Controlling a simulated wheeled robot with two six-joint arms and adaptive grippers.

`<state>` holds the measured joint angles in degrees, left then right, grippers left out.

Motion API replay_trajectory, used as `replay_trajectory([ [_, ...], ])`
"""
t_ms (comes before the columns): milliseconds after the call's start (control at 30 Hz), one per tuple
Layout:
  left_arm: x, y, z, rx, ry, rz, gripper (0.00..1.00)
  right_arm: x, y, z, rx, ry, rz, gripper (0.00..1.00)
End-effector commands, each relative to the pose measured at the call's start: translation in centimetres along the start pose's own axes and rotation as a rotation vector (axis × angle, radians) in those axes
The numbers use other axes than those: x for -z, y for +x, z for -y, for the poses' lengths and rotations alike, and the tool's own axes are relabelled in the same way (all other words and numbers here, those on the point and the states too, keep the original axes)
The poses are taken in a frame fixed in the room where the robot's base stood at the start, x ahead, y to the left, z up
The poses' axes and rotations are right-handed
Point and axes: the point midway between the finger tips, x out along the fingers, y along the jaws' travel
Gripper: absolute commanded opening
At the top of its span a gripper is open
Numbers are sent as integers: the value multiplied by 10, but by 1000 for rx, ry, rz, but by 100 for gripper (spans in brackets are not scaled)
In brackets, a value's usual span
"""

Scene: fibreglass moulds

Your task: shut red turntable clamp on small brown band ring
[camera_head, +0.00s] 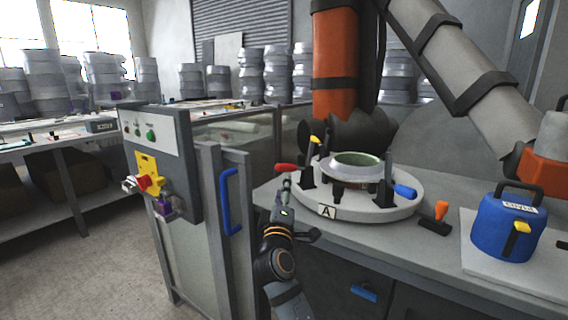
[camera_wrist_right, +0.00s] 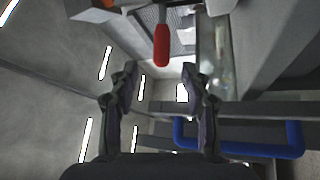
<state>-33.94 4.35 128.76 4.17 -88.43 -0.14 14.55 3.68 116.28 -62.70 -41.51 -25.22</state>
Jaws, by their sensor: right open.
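The red turntable clamp's handle (camera_head: 286,168) sticks out to the left from the edge of the white round turntable (camera_head: 400,209). In the wrist view the red handle (camera_wrist_right: 161,46) hangs just beyond and between my fingertips, not gripped. My right gripper (camera_head: 286,184) is just below the handle; in the wrist view its two fingers (camera_wrist_right: 160,78) are apart and empty. My left gripper is not in view.
Yellow (camera_head: 316,141) and blue (camera_head: 405,191) clamp handles are also on the turntable. A control cabinet with a blue handle (camera_head: 229,201) stands close to the left. A blue container (camera_head: 503,228) and an orange-handled tool (camera_head: 440,211) are on the bench at right.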

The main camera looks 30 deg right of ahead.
Motion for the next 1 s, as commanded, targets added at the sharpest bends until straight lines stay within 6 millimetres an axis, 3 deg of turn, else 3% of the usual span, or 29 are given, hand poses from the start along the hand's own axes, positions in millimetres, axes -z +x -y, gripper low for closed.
replay_trajectory([
  [167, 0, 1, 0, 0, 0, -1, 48, 0, 12, 1, 0, -2, -2, 48],
  [400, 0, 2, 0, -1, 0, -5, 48, 0, 63, 2, 0, -1, -1, 48],
  [600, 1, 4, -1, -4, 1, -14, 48, 0, 94, 3, 3, 2, -2, 48],
  [1000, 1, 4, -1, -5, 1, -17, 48, 0, 104, 3, 4, 3, -3, 46],
])
